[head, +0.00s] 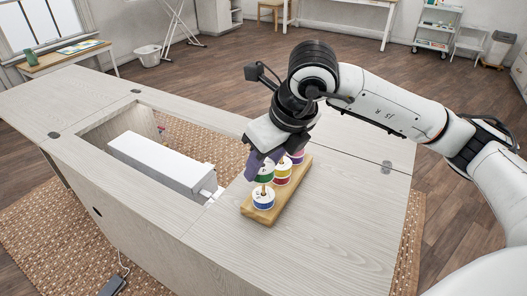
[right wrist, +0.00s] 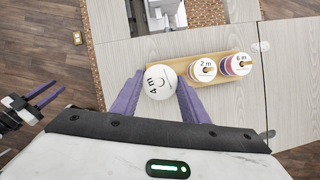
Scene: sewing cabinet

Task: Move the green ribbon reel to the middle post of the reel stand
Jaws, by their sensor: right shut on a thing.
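The green ribbon reel (head: 264,176) is between the purple fingers of my right gripper (head: 262,166), which is shut on it. In the right wrist view its white face reads "4 m" (right wrist: 159,82). It is held above the near post of the wooden reel stand (head: 278,203). A blue-banded reel (head: 263,199) sits at that near end, with a post tip showing between the two. The middle post carries a yellow reel (head: 282,170) over a red reel (head: 281,180). My left gripper (right wrist: 48,96) shows only in the right wrist view, its fingers apart and empty.
The stand lies on a pale wooden cabinet top (head: 325,235), clear to its right. A white sewing machine (head: 160,160) lies in the cabinet opening to the left. A purple reel (head: 297,157) sits at the stand's far end, marked "6 m" in the wrist view.

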